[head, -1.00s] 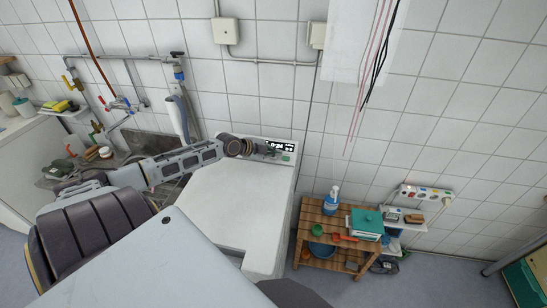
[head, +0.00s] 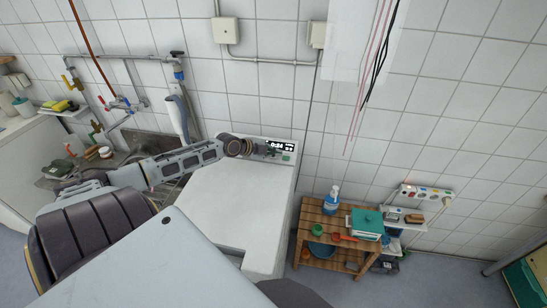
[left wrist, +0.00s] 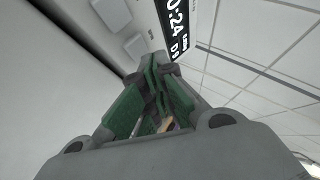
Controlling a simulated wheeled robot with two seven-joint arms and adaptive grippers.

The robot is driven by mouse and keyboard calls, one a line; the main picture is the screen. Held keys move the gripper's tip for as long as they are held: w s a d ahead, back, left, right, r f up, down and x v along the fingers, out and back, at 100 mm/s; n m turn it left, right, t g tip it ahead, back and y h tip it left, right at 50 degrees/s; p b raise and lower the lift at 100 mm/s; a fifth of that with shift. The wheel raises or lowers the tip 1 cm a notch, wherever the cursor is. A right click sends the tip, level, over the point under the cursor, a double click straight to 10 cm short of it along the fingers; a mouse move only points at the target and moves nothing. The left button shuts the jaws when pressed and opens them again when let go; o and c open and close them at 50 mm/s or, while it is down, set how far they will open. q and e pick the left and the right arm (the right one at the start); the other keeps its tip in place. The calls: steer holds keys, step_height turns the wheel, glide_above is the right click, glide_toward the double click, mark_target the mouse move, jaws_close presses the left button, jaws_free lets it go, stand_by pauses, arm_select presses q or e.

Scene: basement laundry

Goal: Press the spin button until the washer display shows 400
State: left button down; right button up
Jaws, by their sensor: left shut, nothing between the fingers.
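The white washer (head: 225,210) stands against the tiled wall, with its control panel at the back. Its black display (head: 277,146) shows a time that reads 0:24 in the left wrist view (left wrist: 178,22). Smaller characters beside the time are cut off or too small to read, so the spin value cannot be told. My left gripper (head: 272,153) is at the panel just below the display, shut and empty. Its green-padded fingers (left wrist: 158,68) point at the panel near pale square keys (left wrist: 135,46). The fingertips hide the spot below them; I cannot tell whether they touch a key. My right gripper is out of view.
A green key (head: 286,158) is at the panel's right. A wooden shelf unit (head: 310,225) with a blue bottle (head: 331,199) and a teal-lidded box (head: 367,222) stands right of the washer. A sink and taps (head: 122,104) are at left. The washer top is clear.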

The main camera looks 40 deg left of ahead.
arm_select(q)
steer(key=shift+f, duration=0.25)
steer(key=shift+w, duration=0.1)
steer(key=shift+f+b, duration=0.25)
steer(key=shift+b, duration=0.2)
stand_by(0.5)
steer(key=shift+a+f, duration=0.1)
steer(key=shift+f, duration=0.05)
stand_by(0.4)
stand_by(0.3)
steer(key=shift+r, duration=0.25)
steer(key=shift+r+p, duration=0.55)
steer(key=shift+p, duration=0.2)
